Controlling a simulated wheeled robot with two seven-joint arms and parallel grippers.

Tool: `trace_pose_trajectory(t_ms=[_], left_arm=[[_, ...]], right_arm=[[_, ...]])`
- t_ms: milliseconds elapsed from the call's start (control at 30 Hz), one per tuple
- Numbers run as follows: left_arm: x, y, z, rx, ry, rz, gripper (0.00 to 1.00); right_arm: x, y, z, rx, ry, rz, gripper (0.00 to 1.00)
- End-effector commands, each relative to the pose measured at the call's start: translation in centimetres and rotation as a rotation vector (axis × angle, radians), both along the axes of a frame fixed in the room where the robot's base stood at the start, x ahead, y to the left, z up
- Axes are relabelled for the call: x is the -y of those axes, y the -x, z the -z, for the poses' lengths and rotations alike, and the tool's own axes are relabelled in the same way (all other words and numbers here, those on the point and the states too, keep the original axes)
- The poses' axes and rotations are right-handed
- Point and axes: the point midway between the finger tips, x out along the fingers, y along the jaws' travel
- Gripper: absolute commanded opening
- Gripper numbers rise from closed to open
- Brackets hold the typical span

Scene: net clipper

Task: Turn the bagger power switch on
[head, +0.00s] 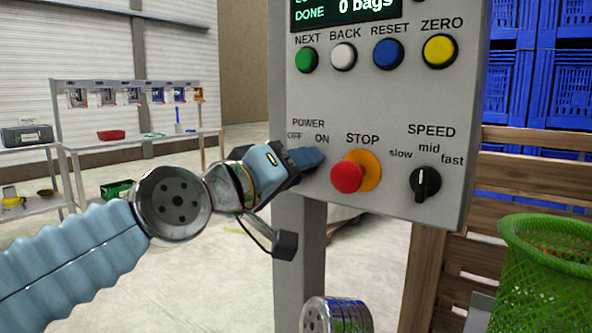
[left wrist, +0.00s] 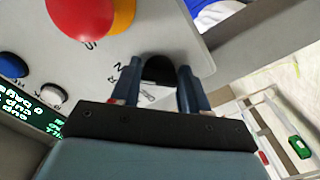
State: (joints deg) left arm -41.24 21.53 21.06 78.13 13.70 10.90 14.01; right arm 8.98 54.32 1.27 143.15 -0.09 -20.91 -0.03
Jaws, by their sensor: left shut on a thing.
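The grey control panel (head: 300,101) carries the POWER label with OFF at left and ON at right. My left gripper (head: 308,158) reaches the panel just under these labels and hides the power switch in the head view. In the left wrist view the black power switch knob (left wrist: 158,68) shows between the two blue fingers of my left gripper (left wrist: 158,88). The fingers are shut on the knob. Which way its pointer faces cannot be told. My right gripper is not in view.
A red stop button (head: 347,177) on a yellow base sits just right of my left gripper. A black speed knob (head: 425,184) is further right, and several coloured buttons run above. A green net basket (head: 545,265) stands at the lower right.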

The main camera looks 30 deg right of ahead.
Motion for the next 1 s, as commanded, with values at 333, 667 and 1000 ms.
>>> trace_pose_trajectory(t_ms=[333, 667, 1000], left_arm=[[0.1, 0.0, 0.3, 0.001, -0.007, 0.002, 0.14], [0.0, 0.0, 0.1, 0.001, -0.004, 0.001, 0.70], [-2.5, 0.9, 0.4, 0.004, -0.001, -0.003, 0.70]], right_arm=[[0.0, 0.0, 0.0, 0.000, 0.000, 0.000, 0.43], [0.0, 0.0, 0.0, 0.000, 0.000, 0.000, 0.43], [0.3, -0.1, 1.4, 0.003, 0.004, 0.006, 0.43]])
